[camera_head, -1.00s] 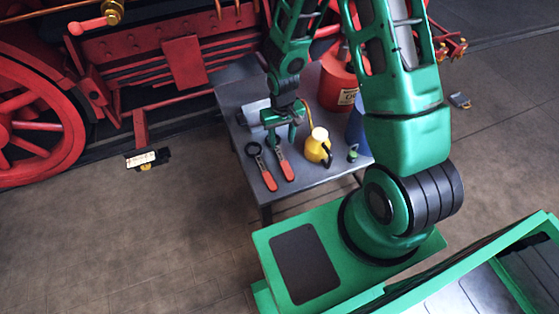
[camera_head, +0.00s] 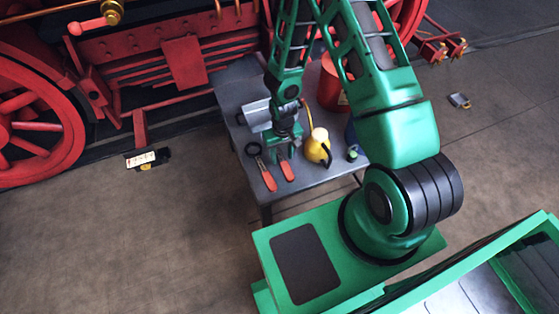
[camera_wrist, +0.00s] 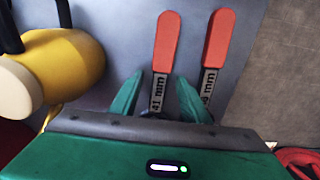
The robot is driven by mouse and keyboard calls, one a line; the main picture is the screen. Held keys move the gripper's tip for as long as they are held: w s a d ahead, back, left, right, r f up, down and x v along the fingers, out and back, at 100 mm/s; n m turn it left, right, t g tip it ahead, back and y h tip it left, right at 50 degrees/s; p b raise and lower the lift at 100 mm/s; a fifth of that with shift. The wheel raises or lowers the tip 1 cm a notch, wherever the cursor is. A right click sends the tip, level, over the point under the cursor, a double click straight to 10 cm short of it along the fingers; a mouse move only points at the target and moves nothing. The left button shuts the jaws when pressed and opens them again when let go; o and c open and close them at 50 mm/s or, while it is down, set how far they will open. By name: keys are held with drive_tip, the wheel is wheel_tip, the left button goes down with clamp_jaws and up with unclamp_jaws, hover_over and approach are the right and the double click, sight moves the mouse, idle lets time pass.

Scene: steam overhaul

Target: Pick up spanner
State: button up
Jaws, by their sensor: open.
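Two spanners with red handles lie side by side on the grey table. The right one in the head view, marked 41 mm (camera_head: 287,171), also shows in the wrist view (camera_wrist: 166,45). Its grey shank runs between my fingers, and its far end is hidden under my gripper. The other spanner (camera_head: 267,177) lies to its left in the head view and shows on the right in the wrist view (camera_wrist: 216,40), outside my fingers. My gripper (camera_head: 281,153) is open, low over the table, with a finger on each side of the 41 mm spanner (camera_wrist: 160,80).
A red locomotive (camera_head: 180,60) stands behind.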

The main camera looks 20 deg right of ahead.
drive_tip(key=shift+f, duration=0.4)
clamp_jaws()
idle(1.2)
